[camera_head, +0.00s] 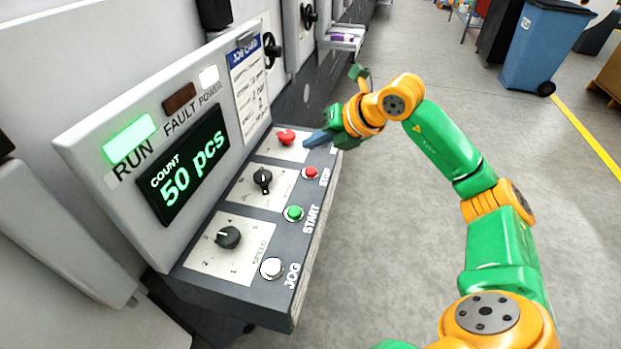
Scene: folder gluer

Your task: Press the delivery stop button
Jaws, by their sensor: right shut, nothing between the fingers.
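The control panel (250,258) carries a small red button (311,172) beside the label STOP, near its right edge. A larger red mushroom-shaped button (286,137) sits on a light plate at the panel's far end. My right gripper (308,143) is shut and empty, its blue-grey fingers pointing left over the far end of the panel. The fingertips are just right of the mushroom button and beyond the small STOP button. I cannot tell whether they touch the panel. My left gripper is not in view.
The panel also has a green START button (293,213), a white JOG button (272,268) and two black knobs. The RUN lamp (129,139) is lit green, and the display (184,168) reads 50 pcs. Open floor lies to the right, with a blue bin (541,45) farther back.

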